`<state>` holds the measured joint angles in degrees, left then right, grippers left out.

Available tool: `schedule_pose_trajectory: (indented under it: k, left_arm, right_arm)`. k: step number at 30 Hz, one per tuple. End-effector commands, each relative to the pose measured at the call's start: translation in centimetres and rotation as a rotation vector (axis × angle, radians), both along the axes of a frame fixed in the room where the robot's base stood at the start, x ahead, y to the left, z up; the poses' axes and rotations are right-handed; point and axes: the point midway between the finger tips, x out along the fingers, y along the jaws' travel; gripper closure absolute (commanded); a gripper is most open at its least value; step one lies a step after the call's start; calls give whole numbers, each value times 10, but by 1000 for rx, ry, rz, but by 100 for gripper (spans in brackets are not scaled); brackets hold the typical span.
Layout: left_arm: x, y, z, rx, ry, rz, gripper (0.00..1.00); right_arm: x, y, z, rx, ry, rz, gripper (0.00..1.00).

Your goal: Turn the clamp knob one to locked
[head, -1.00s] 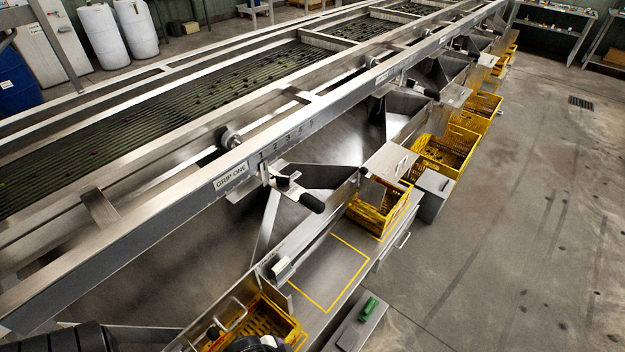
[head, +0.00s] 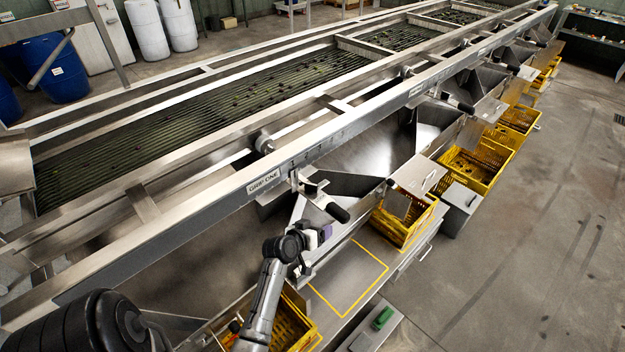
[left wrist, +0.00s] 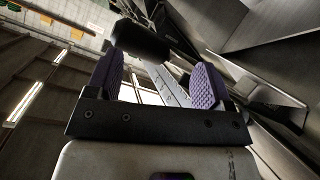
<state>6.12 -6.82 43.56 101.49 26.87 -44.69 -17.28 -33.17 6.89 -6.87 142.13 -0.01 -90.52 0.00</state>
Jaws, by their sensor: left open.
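The grip-one station has a label plate reading GRIP ONE (head: 264,181) on the long steel beam. Beside it is a clamp with a small black knob (head: 308,188) and a thick black handle (head: 336,211) pointing down to the right. I cannot read a locked mark. My left gripper (head: 326,233), with purple pads, is just below the handle, apart from it. In the left wrist view the open gripper (left wrist: 155,85) has nothing between its ridged purple pads. A black cylindrical grip (left wrist: 140,40), likely this handle, shows beyond the fingertips. My right gripper is not in view.
The steel beam (head: 210,215) runs close behind the clamp. A yellow crate (head: 403,222) stands to the right, and another (head: 290,325) sits below my arm. A yellow-outlined square (head: 348,278) on the steel shelf is bare. A green item (head: 382,318) lies at front right.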

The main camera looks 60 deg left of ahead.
Motion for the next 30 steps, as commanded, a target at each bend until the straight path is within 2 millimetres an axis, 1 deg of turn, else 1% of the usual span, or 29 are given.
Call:
schedule_pose_trajectory:
  k: [1, 3, 5, 9, 13, 17, 20, 23, 30]
  left_arm:
    - [-3, 15, -7, 37, -44, 49, 26]
    - [-4, 28, -8, 110, -101, 105, 26]
    - [-4, 36, -5, 176, -142, 149, 26]
    - [-12, 55, 15, 341, -211, 250, 26]
    - [-19, 65, 28, 473, -216, 311, 26]
    - [-19, 68, 31, 537, -193, 313, 26]
    - [-13, 73, 30, 549, -186, 308, 26]
    - [-3, 82, 30, 549, -186, 307, 26]
    - [32, 111, 29, 547, -187, 307, 26]
  right_arm:
    - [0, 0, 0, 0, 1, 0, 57]
    - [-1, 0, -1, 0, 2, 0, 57]
    - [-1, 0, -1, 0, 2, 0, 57]
    - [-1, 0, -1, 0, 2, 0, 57]
    - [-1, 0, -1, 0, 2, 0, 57]
    - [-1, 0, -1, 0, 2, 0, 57]
    - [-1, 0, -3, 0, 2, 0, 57]
    - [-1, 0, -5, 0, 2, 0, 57]
    - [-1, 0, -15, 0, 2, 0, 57]
